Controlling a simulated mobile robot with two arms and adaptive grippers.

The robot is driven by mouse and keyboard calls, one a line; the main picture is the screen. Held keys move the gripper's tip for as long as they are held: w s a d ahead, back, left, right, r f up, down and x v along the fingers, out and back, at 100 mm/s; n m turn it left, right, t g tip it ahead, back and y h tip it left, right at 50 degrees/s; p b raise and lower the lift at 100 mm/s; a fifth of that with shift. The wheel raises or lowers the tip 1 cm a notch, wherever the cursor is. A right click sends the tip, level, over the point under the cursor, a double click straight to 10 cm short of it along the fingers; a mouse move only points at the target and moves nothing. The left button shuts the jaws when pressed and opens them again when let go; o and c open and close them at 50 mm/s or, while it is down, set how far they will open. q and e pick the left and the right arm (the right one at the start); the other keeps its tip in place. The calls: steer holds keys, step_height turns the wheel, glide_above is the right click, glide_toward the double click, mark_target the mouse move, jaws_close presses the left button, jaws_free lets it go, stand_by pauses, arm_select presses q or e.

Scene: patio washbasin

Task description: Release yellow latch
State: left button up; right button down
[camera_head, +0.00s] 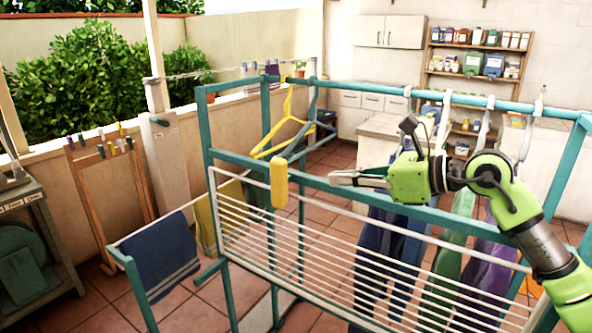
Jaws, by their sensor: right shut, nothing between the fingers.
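The yellow latch (279,182) is a small upright yellow block on the teal upper rail of the drying rack (330,187). My right gripper (333,178) comes in from the right at about the height of that rail. Its fingers are shut and empty, and point left toward the latch. In the picture a gap shows between the fingertips and the latch. My left gripper is not in view.
A yellow hanger (285,130) hangs behind the latch. A blue towel (160,255) and a yellow towel (222,215) hang on the rack's left wing. White slats (370,270) lie below my arm, with clothes hanging behind them. A wooden stand (75,200) is at left.

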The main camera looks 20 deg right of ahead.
mark_target(284, 174)
steer(key=p+x, duration=0.1)
steer(key=x, duration=0.2)
steer(key=p+x, duration=0.2)
steer(key=x, duration=0.1)
steer(key=r+p+x, duration=0.1)
steer(key=x, duration=0.2)
steer(key=shift+w+a, duration=0.35)
steer(key=shift+w, duration=0.05)
steer(key=shift+w+a+f+p, duration=0.15)
steer(key=shift+w+a+p, duration=0.25)
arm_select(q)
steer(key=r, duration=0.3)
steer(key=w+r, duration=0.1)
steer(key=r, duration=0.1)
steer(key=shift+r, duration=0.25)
arm_select(e)
steer(key=shift+w+f, duration=0.1)
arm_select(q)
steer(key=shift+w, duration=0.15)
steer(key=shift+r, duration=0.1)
arm_select(e)
steer(key=shift+r, duration=0.25)
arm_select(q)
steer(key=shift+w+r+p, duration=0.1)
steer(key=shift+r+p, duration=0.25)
arm_select(e)
steer(key=shift+w+g+h, duration=0.1)
steer(key=shift+g+h, duration=0.2)
steer(key=shift+g, duration=0.1)
